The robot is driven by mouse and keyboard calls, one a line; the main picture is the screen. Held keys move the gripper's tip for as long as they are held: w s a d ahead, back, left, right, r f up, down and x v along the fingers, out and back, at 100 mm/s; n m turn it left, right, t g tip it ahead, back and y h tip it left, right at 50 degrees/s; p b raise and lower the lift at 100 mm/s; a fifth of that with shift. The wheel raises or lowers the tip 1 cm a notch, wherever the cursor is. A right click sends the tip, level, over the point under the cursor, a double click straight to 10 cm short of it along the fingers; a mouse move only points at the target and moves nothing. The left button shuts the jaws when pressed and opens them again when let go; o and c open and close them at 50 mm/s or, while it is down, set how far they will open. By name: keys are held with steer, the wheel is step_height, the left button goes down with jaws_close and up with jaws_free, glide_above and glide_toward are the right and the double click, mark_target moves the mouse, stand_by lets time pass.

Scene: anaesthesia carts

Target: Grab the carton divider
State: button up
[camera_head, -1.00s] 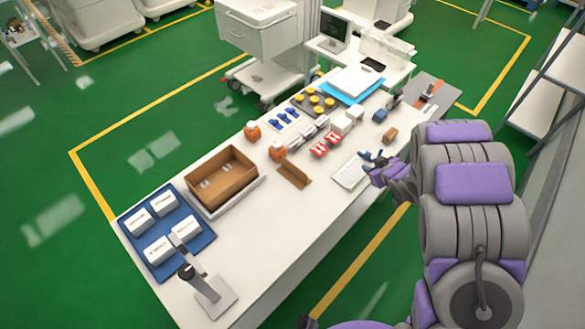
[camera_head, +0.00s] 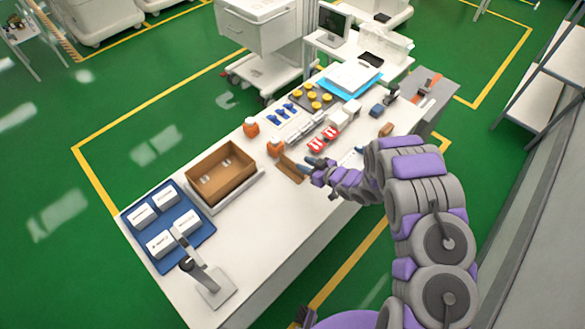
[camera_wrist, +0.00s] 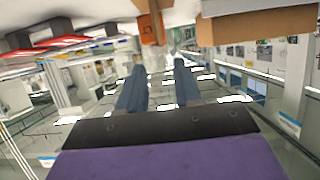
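The carton divider (camera_head: 290,173) is a brown cardboard piece on the white table, in front of an orange-capped bottle. My gripper (camera_head: 308,165) is just to its right in the head view, with the fingers close to the divider's right end. I cannot tell whether they touch it. In the wrist view my gripper (camera_wrist: 158,80) has two blue-grey fingers spread apart with nothing between them. The wrist picture looks upside down. A brown edge, perhaps the divider (camera_wrist: 147,5), shows at its top. The open brown carton (camera_head: 241,180) stands left of the divider.
Orange bottles (camera_head: 251,128) stand behind the divider. Red-and-white packs (camera_head: 316,145) lie right of it. A blue mat (camera_head: 166,228) with white boxes and a scanner stand (camera_head: 212,285) are at the near left. The table in front of the divider is clear.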

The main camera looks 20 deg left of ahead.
mark_target(288, 158)
steer(key=x, duration=0.4)
steer(key=shift+a+f, duration=0.15)
steer(key=shift+a, duration=0.3)
steer(key=x, duration=0.3)
steer(key=shift+w+a+f, duration=0.1)
steer(key=shift+w+f, duration=0.05)
steer(key=shift+w+a+f, duration=0.1)
steer(key=shift+w+a, duration=0.05)
steer(key=shift+a, duration=0.3)
jaws_close()
